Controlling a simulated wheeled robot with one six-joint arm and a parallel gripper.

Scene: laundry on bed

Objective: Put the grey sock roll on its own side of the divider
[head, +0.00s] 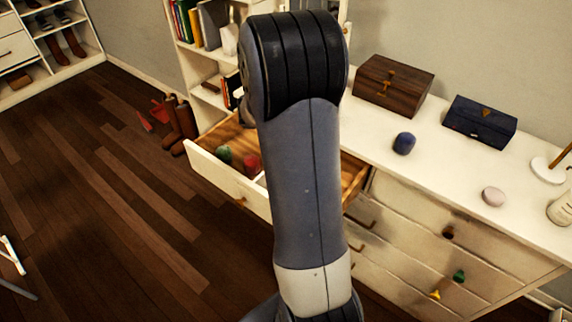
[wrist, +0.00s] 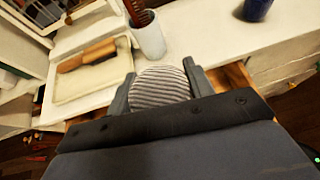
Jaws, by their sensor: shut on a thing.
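My gripper (wrist: 157,78) is shut on the grey sock roll (wrist: 160,88), a striped grey and white bundle between its two fingers in the wrist view. My arm hides the gripper and this roll in the head view. The open drawer (head: 228,184) has a wooden inside and a white front. A white divider (head: 260,178) shows partly beside my arm. A green roll (head: 223,154) and a red roll (head: 251,164) lie in the drawer left of the divider. Most of the drawer's middle is hidden behind my arm; a bare wooden strip shows at its right.
On the dresser top (head: 440,170) stand a blue roll (head: 404,143), a pale pink roll (head: 493,196), a brown box (head: 393,87) and a navy box (head: 480,122). The wrist view shows a white cup (wrist: 149,40) and a tray (wrist: 92,84) close beyond the gripper.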

